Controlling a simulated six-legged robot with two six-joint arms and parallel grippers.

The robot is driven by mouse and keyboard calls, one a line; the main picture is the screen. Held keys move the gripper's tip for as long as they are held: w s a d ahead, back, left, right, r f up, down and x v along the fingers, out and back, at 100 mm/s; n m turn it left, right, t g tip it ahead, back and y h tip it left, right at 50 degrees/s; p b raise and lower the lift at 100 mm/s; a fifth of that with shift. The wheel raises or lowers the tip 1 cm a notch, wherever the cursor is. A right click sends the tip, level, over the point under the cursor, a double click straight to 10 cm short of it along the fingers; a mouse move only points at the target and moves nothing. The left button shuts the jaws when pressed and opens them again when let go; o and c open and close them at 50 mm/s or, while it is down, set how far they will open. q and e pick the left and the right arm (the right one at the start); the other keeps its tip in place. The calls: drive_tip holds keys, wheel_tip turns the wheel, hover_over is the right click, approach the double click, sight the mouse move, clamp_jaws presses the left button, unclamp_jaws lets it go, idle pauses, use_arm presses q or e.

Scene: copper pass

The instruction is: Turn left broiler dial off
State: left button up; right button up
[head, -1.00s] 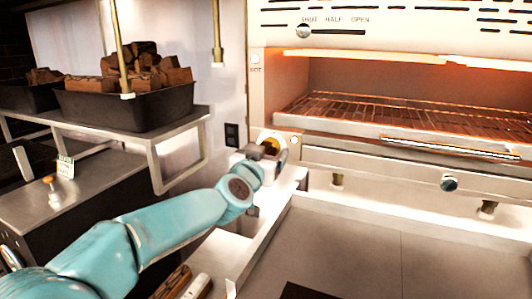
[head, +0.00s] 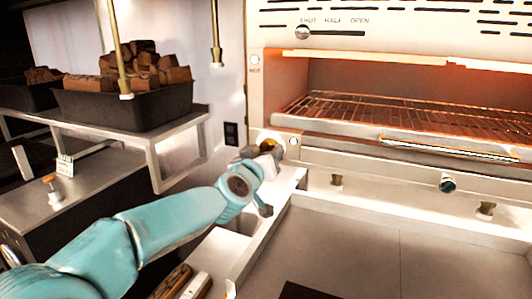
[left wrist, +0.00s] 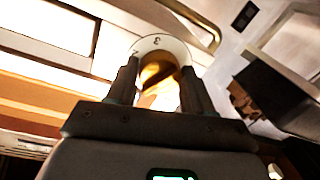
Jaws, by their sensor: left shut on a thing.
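The left broiler dial (head: 267,143) is a brass knob at the lower left corner of the broiler (head: 285,150). My left gripper (head: 262,156) is on it in the head view and covers much of it. In the left wrist view the brass knob (left wrist: 157,73) sits between the two dark fingers of my left gripper (left wrist: 158,88), in front of a white round plate (left wrist: 160,43) with a small dark mark. The left gripper is shut on the dial. The broiler's inside glows orange above its rack (head: 400,115). My right gripper is not in view.
Another round knob (head: 447,184) sits farther right on the broiler's lower front. A slider (head: 303,32) marked SHUT, HALF, OPEN is above, at the SHUT end. A shelf (head: 150,140) with a black tray (head: 130,108) of wood stands left. Brass rods hang in front of it.

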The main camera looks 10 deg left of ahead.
use_arm(q)
drive_tip(key=n, duration=0.5)
drive_tip(key=shift+r+g, duration=0.3)
drive_tip(key=shift+a+n, duration=0.1)
drive_tip(key=shift+n, duration=0.2)
drive_tip(key=o, duration=1)
drive_tip(key=shift+h, duration=0.3)
drive_tip(key=s, duration=0.5)
drive_tip(key=s+a+b, duration=0.1)
drive_tip(key=s, duration=0.5)
drive_tip(key=s+a+r, duration=0.1)
drive_tip(key=s, duration=0.4)
drive_tip(key=shift+s+a, duration=0.1)
drive_tip(key=shift+s, duration=0.15)
